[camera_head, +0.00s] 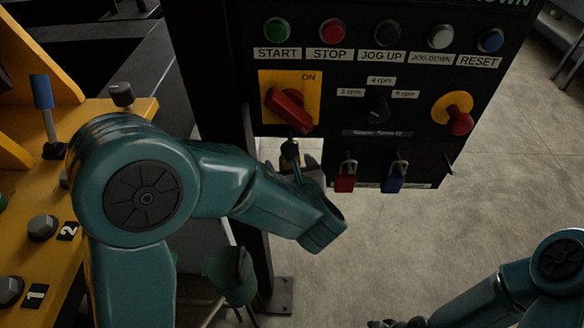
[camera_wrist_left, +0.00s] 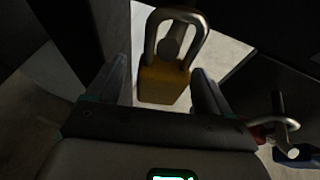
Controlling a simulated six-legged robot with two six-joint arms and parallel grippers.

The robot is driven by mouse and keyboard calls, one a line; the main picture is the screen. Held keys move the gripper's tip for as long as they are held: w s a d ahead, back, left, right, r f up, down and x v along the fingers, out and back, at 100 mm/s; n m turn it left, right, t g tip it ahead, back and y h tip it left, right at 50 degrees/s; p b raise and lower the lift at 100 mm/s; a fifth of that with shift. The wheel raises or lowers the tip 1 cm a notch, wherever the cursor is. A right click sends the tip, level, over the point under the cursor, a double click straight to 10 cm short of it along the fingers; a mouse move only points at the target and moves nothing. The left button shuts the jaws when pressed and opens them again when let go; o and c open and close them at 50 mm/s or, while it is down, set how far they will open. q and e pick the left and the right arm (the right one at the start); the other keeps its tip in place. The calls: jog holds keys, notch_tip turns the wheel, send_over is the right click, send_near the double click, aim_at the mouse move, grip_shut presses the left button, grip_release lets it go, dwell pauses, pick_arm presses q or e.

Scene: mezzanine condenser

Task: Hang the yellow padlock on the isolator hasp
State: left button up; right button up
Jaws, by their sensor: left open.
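The yellow padlock (camera_wrist_left: 164,82) is between the fingers of my left gripper (camera_wrist_left: 162,88) in the left wrist view. The jaws are open, with gaps at its sides. Its grey shackle loops around a round-ended grey peg. In the head view my left gripper (camera_head: 290,163) is at the panel's lower left, below the isolator (camera_head: 289,108), and mostly hides the padlock. The isolator has a red handle on a yellow plate marked ON. I cannot make out its hasp clearly. My right gripper (camera_head: 396,322) is partly cut off at the bottom edge.
A red padlock (camera_head: 345,183) and a blue padlock (camera_head: 393,184) hang to the right of my left gripper. A bare peg (camera_head: 448,165) is farther right. Buttons and a red-and-yellow emergency stop (camera_head: 458,118) are above. A yellow console (camera_head: 75,138) stands at left.

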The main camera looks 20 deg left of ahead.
pick_arm(q)
jog(key=b+v, duration=0.2)
jog(key=v, duration=1.4)
jog(key=shift+s, duration=0.1)
